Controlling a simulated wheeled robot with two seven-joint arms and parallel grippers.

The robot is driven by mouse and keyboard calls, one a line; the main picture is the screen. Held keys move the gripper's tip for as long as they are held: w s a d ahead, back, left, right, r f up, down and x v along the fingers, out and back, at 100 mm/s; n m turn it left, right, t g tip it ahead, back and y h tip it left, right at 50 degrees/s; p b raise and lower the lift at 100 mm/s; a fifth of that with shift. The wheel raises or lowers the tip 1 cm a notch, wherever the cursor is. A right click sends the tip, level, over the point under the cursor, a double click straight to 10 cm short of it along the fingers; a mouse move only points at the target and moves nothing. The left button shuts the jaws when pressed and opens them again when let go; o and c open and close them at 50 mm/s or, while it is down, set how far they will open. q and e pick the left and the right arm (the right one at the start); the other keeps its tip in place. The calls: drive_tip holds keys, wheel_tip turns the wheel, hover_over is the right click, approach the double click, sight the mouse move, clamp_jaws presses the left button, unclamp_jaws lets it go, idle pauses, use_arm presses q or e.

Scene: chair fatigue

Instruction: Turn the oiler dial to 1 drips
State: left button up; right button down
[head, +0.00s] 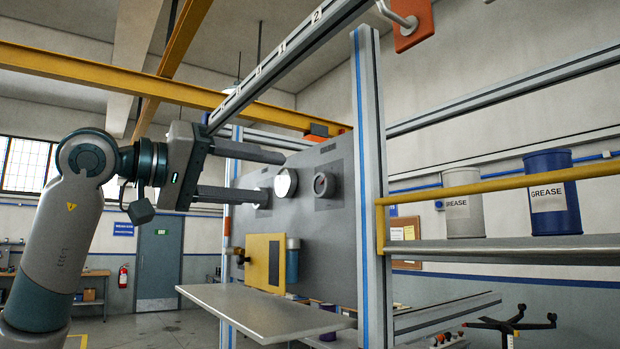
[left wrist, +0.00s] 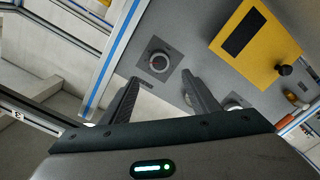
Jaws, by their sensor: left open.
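On the grey panel (head: 342,235) in the head view, a round dial (head: 324,185) sits on a dark square plate. A bright round face (head: 286,183) is left of it, and another round fitting is partly hidden behind my lower finger. No label says which is the oiler dial. My left gripper (head: 275,178) is open and empty, its fingers pointing right toward the panel. In the left wrist view a round dial (left wrist: 159,62) with a small red mark lies just beyond the gap between the open fingertips (left wrist: 160,82); contact is not visible. My right gripper is out of view.
A grey shelf (head: 262,310) juts out beneath. A blue-striped post (head: 366,180) stands right of the panel. A numbered rail (head: 285,58) runs above my gripper.

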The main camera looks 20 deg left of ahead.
sight(319, 185)
use_arm(q)
drive_tip(key=p+x, duration=0.3)
drive_tip(key=x, duration=0.6)
drive_tip(key=shift+w+d+r, duration=0.1)
drive_tip(key=shift+w+d, duration=0.05)
drive_tip(key=shift+d, duration=0.05)
drive_tip(key=shift+w+d, duration=0.3)
drive_tip(key=shift+w, duration=0.15)
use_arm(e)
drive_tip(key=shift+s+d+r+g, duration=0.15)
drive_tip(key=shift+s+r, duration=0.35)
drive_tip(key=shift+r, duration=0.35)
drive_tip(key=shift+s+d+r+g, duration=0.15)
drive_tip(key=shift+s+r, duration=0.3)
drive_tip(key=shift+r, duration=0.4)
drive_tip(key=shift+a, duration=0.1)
use_arm(q)
drive_tip(key=c, duration=1)
